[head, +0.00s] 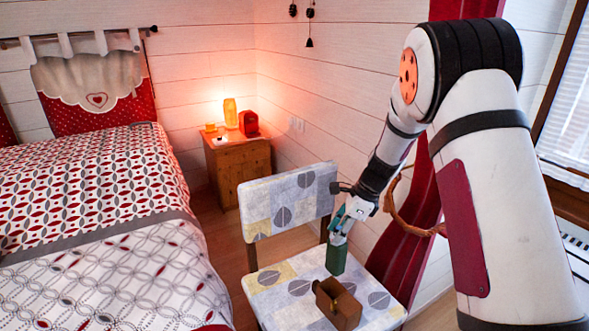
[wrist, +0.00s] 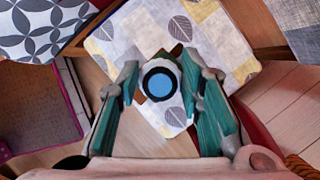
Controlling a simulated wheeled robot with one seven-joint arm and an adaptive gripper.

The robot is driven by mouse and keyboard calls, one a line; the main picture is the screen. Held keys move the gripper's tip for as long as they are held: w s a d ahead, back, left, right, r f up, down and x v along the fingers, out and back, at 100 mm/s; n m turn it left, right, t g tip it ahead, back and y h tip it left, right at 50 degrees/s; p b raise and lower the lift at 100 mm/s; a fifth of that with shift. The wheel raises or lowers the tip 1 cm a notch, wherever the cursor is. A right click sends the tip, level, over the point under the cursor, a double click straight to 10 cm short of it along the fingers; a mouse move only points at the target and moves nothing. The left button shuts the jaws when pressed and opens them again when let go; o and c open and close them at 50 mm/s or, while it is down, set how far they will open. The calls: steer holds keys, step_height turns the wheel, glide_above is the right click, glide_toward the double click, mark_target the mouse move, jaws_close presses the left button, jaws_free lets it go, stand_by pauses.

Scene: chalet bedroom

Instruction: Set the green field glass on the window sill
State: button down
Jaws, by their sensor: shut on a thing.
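The green field glass (head: 336,257) is upright over the seat of a patterned chair (head: 264,281). I cannot tell whether its base touches the seat. My gripper (head: 341,232) points down and is shut on its upper part. In the wrist view, the field glass shows end-on as a dark ring with a pale rim and a blue lens (wrist: 159,83), between the two teal fingers of my gripper (wrist: 160,92). The window sill (head: 572,203) is a brown ledge under the blinds at the right edge of the head view, partly cut off and partly hidden by my arm.
The chair's backrest (head: 287,200) rises behind. A red curtain (head: 415,225) hangs between chair and window. A bed (head: 100,220) fills the left; a nightstand (head: 238,160) stands in the corner.

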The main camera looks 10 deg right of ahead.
steer(key=shift+s+a+r+n, duration=0.25)
steer(key=shift+s+n, duration=0.2)
steer(key=shift+n, duration=0.25)
steer(key=s+r+n+g+h, duration=0.2)
steer(key=s+r+n+g, duration=0.1)
steer(key=s+n, duration=0.4)
steer(key=s+r+n+g+h+p, duration=0.1)
steer(key=s+r+n, duration=0.3)
steer(key=n, duration=0.9)
steer(key=s+g+h, duration=0.1)
steer(key=s, duration=0.2)
steer(key=shift+d+r+g, duration=0.2)
steer(key=shift+r+g, duration=0.15)
steer(key=shift+g, duration=0.05)
steer(key=shift+r+p, duration=0.2)
steer(key=shift+p, duration=0.7)
